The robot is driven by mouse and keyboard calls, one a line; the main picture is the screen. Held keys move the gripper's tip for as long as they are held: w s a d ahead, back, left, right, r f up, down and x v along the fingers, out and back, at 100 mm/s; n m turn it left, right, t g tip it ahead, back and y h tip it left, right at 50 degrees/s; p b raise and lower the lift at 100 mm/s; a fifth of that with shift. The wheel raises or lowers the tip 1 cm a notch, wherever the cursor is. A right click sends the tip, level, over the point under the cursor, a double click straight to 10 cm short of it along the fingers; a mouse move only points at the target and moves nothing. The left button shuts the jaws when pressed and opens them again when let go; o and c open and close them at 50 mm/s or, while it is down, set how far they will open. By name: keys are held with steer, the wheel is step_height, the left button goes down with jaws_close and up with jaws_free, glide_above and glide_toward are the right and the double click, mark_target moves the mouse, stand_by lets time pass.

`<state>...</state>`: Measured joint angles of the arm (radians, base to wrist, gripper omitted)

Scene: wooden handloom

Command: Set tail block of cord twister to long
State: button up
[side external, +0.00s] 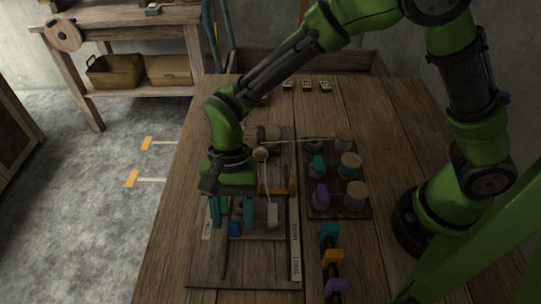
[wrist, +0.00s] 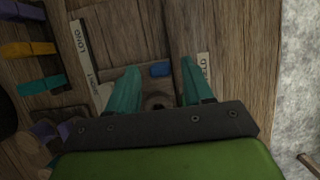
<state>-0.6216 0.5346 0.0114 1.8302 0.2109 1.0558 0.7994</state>
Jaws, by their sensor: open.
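The cord twister's wooden board (side external: 250,274) lies on the bench. Its right strip (side external: 296,258) reads SHORT and LONG, with LONG nearer the front edge; it also shows in the wrist view (wrist: 80,40). A pale block (side external: 272,213), apparently the tail block, stands beside the SHORT end with a cord running back from it. My gripper (side external: 232,224) is open above the board, left of that block. In the wrist view, a blue piece (wrist: 160,69) shows between my spread teal fingertips (wrist: 160,64). I cannot tell whether my fingers touch anything.
A dark rack of spools (side external: 337,208) stands right of the board, with teal, orange and purple pieces (side external: 333,261) in front of it.

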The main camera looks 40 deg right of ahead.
steer(key=shift+x, duration=1.2)
jaws_close()
